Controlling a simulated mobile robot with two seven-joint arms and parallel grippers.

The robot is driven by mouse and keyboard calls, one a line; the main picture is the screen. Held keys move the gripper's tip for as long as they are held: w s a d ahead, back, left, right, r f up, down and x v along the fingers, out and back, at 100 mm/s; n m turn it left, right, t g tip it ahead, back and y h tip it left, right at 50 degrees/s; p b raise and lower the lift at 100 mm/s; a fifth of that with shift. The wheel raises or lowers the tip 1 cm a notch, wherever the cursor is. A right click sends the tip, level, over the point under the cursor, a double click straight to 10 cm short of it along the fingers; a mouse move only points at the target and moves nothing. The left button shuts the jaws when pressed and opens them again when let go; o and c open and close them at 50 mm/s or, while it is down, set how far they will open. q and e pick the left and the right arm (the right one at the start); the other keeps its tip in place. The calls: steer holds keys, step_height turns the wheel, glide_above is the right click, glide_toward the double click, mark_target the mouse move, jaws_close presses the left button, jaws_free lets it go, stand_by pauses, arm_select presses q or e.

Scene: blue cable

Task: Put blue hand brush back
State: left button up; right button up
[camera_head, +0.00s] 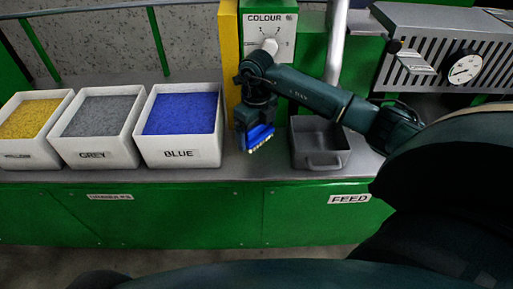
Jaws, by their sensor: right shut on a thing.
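The blue hand brush (257,134) has a blue body and pale bristles along its lower edge. It hangs tilted from my right gripper (252,125), which is shut on it. Gripper and brush are in front of the green machine, between the bin labelled BLUE and the grey scoop-like tray. The fingertips are dark and partly merge with the brush's top. Whether the brush touches the counter is hard to tell. My left gripper is not in view.
White bins labelled YELLOW (14,148), GREY (66,156) and BLUE (151,150) stand on the grey counter (225,172) at left. A grey tray (323,160) sits right of the brush. A COLOUR % dial panel (283,20) is behind my arm; a gauge (463,69) is at right.

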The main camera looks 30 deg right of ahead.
mark_target(256, 155)
step_height(256, 155, down, 2)
steer(key=shift+f, duration=0.15)
step_height(256, 155, down, 4)
steer(key=shift+r+b, duration=0.25)
steer(key=shift+b, duration=0.15)
steer(key=shift+f, duration=0.15)
steer(key=o, duration=0.7)
